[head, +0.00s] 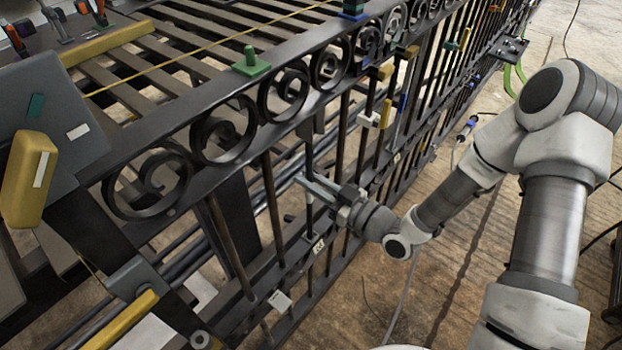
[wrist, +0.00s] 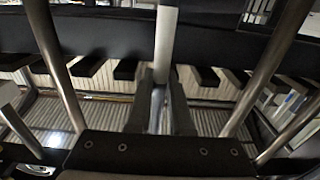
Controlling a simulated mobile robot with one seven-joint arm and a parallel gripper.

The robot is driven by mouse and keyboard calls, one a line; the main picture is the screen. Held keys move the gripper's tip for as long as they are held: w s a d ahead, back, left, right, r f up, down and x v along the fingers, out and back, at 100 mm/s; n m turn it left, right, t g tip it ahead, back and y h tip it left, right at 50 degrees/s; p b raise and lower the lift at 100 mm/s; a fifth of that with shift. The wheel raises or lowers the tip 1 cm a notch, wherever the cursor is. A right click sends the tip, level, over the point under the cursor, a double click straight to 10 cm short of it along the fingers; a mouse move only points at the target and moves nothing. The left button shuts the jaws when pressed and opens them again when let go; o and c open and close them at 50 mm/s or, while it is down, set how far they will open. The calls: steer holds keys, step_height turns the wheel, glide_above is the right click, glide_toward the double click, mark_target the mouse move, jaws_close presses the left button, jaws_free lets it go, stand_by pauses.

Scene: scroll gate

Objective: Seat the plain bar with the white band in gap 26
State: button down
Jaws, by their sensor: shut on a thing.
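My gripper (head: 306,183) is shut on a bar at the scroll gate, below the scroll row. In the wrist view its two fingers (wrist: 163,104) close on both sides of the slim bar (wrist: 158,108). A broad white band (wrist: 166,42) shows above the fingers, in front of the dark horizontal rail (wrist: 105,35). The bar looks roughly upright, between two neighbouring metal bars (wrist: 50,60) and (wrist: 268,75). The gate's upper rail (head: 200,182) runs above the gripper in the head view. The bar's ends are not clear, and I cannot tell whether they sit in the rails. No gap number is readable.
Small pale tags (head: 280,301) hang on the lower rail. A green clamp-like piece (head: 251,64) stands on the top rail. A grey panel with a yellow block (head: 28,175) is at the left. The floor (head: 455,260) right of the gate is open, with cables across it.

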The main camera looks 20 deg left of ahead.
steer(key=c, duration=0.7)
jaws_free()
steer(key=shift+c, duration=0.2)
steer(key=p+v, duration=0.1)
steer(key=v, duration=1.6)
steer(key=shift+d+p, duration=0.15)
steer(key=shift+p, duration=0.25)
steer(key=shift+f, duration=0.15)
